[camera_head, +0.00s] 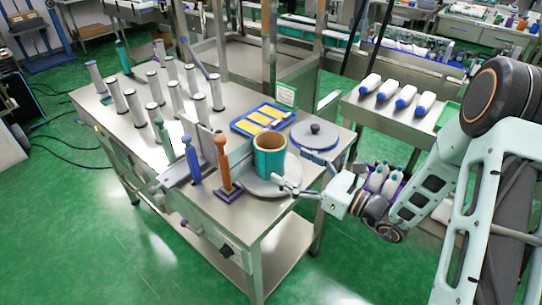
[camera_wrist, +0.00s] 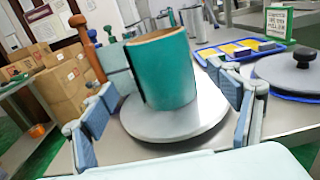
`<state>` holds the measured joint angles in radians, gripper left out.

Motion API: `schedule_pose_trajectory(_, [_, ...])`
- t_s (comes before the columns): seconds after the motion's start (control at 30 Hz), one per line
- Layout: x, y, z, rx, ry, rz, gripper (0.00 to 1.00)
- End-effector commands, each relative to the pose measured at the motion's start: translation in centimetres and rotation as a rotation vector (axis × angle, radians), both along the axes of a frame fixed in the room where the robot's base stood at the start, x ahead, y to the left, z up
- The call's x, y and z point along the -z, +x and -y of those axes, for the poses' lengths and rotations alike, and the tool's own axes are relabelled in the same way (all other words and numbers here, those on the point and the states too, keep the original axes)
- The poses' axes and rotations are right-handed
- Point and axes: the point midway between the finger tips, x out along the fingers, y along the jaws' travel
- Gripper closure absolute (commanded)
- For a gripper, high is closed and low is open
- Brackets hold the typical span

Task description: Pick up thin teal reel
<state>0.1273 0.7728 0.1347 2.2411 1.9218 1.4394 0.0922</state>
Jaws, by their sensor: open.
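The teal reel (camera_head: 269,158) is an upright cylinder with a tan rim, standing on a round silver turntable plate (camera_head: 274,187) at the near right of the steel machine table. In the wrist view the reel (camera_wrist: 162,72) stands on the plate (camera_wrist: 175,124), between and beyond my finger pads. My gripper (camera_head: 282,187) is beside the reel on its right, low over the plate's edge. In the wrist view my gripper (camera_wrist: 170,130) is open, with one finger on each side and nothing held between them. I cannot tell whether a finger touches the plate.
An orange-handled post (camera_head: 224,165) and a blue-handled one (camera_head: 192,160) stand left of the reel. A blue tray (camera_head: 247,126) with yellow cards and a knobbed disc (camera_head: 315,135) lie behind. Several silver cylinders (camera_head: 155,90) fill the table's left part. White bottles (camera_head: 387,92) lie on the right bench.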

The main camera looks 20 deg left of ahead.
Motion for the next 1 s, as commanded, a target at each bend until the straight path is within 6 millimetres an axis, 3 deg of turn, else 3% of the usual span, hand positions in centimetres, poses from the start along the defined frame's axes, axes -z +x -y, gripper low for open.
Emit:
schedule_pose_trajectory(0.6, [-0.2, 3.1, -6.7, -0.004, -0.003, 0.001, 0.19])
schedule_pose_trajectory(0.9, [-0.2, 3.4, -7.2, -0.001, -0.002, 0.0, 0.19])
schedule_pose_trajectory(1.0, [-0.2, 3.4, -7.1, -0.001, -0.003, 0.0, 0.28])
